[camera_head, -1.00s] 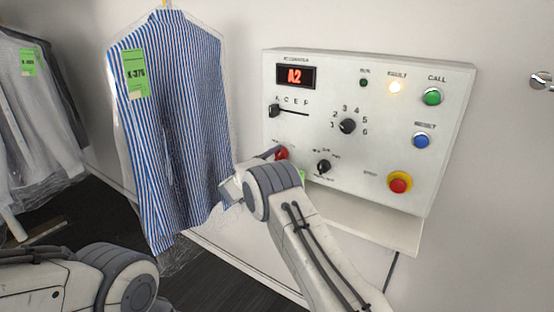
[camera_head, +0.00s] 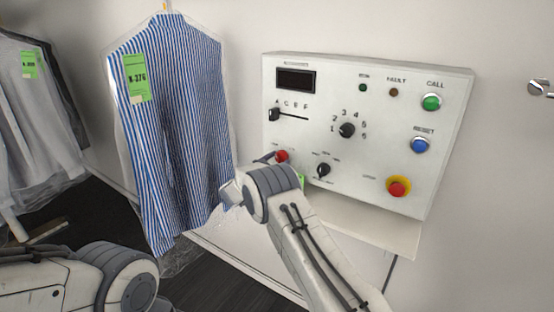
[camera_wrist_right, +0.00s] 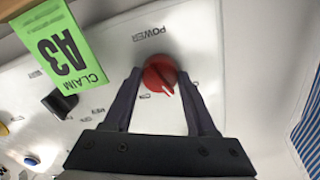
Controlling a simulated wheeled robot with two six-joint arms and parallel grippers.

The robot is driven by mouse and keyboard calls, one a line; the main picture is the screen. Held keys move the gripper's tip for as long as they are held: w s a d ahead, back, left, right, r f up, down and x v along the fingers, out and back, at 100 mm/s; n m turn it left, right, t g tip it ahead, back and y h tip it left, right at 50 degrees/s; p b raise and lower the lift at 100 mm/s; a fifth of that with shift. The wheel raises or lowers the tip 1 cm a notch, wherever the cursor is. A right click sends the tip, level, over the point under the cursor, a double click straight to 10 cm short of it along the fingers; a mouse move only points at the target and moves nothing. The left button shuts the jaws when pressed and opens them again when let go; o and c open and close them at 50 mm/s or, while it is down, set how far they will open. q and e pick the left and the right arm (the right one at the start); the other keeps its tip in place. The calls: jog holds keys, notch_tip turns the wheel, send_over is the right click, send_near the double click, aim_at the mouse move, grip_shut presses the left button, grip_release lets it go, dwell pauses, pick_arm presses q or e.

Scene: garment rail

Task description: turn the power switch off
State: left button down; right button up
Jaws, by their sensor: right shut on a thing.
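The power switch is a red round knob (camera_wrist_right: 160,74) under the word POWER in the right wrist view; its pale pointer mark points down and slightly right there. It also shows at the lower left of the control panel (camera_head: 310,125) in the head view, partly covered by my right arm. My right gripper (camera_wrist_right: 158,82) is shut on the knob, one finger on each side. The display (camera_head: 296,80) is dark, and the fault lamp (camera_head: 394,92) is unlit. My left arm enters at the lower left, but its gripper is out of view.
A black selector knob (camera_head: 323,170) and a green claim ticket (camera_wrist_right: 62,42) marked A3 are close to the switch. A bagged striped shirt (camera_head: 178,120) hangs left of the panel. A red stop button (camera_head: 398,187) is at the panel's lower right.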

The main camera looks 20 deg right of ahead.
jog(key=shift+n+p, duration=0.55)
jog(key=shift+n, duration=1.65)
jog(key=o, duration=1.4)
jog(key=shift+c, duration=0.2)
jog(key=shift+a, duration=0.1)
jog(key=b+v, duration=0.2)
jog(key=v, duration=0.8)
jog(key=shift+s+a, duration=0.15)
